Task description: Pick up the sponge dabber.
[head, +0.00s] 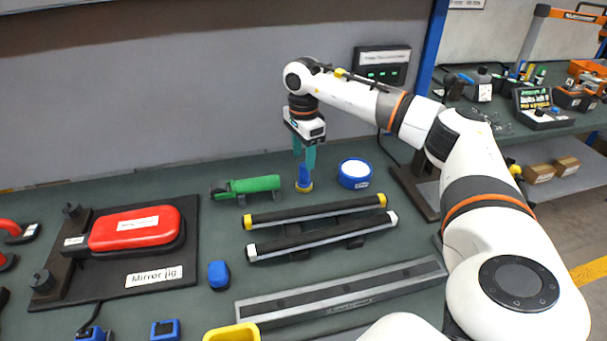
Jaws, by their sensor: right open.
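The sponge dabber (304,181), as far as I can tell, is the small upright piece with a blue handle and a yellowish round foot, standing on the dark green bench behind the black bars. My right gripper (304,161) points down directly over it, with its teal fingers open. The fingertips are around or just above the top of the blue handle; I cannot tell whether they touch it. The upper part of the handle is partly hidden by the fingers. My left gripper is not in view.
A green cylindrical tool (250,186) lies left of the dabber and a blue round tin (354,174) stands to its right. Two black bars with yellow and white ends (318,236) lie in front. A red mirror piece (135,228) sits in a jig at left.

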